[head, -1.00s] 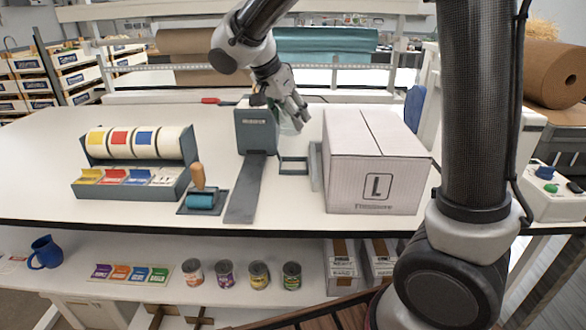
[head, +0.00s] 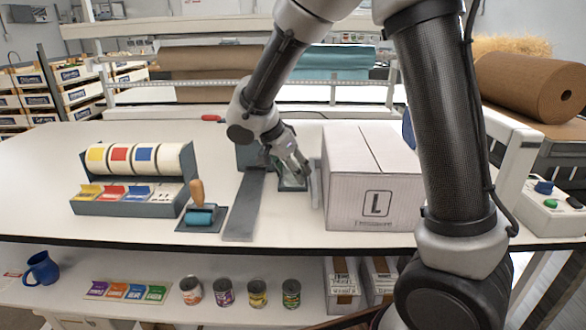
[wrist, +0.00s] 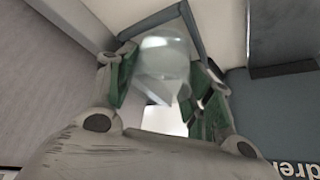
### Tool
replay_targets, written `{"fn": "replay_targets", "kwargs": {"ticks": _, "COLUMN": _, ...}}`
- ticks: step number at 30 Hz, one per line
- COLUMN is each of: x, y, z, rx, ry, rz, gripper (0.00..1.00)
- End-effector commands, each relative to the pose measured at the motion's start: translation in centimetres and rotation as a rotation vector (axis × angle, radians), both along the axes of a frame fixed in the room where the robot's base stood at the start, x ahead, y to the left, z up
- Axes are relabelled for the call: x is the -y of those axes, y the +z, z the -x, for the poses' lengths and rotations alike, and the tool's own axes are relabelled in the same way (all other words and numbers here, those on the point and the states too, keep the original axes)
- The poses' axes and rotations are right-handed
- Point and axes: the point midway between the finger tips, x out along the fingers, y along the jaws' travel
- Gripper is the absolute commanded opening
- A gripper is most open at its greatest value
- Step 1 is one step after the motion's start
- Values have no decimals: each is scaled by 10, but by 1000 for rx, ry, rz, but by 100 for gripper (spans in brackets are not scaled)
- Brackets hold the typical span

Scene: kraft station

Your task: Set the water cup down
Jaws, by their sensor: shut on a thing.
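My gripper (head: 297,168) reaches down between the grey dispenser and the white box, over a small dark square frame (head: 292,187) on the table. In the wrist view my gripper (wrist: 165,88) is shut on the water cup (wrist: 163,58), a clear, translucent cup between its green-padded fingers. The frame's dark rim (wrist: 150,22) shows around and beyond the cup there. In the head view the cup is mostly hidden by the fingers. I cannot tell whether its base touches the surface.
The large white box marked L (head: 372,185) stands close to the right of my gripper. The grey dispenser (head: 250,155) with its long strip (head: 244,205) is close on the left. A roller (head: 201,215) and a label-roll rack (head: 130,170) stand farther left.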

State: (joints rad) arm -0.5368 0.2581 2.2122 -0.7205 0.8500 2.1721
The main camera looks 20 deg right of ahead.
Motion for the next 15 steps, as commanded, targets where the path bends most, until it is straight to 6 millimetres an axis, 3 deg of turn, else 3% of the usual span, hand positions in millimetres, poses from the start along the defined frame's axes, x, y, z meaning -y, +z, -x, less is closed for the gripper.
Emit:
{"fn": "replay_targets", "kwargs": {"ticks": 4, "x": 0, "y": -3, "z": 0, "rx": 0, "ry": 1, "rz": 0, "gripper": 22}}
{"fn": "replay_targets", "kwargs": {"ticks": 5, "x": 0, "y": -3, "z": 0, "rx": 0, "ry": 1, "rz": 0, "gripper": 55}}
{"fn": "replay_targets", "kwargs": {"ticks": 8, "x": 0, "y": -2, "z": 0, "rx": 0, "ry": 0, "rz": 0, "gripper": 73}}
{"fn": "replay_targets", "kwargs": {"ticks": 15, "x": 0, "y": -2, "z": 0, "rx": 0, "ry": 0, "rz": 0, "gripper": 73}}
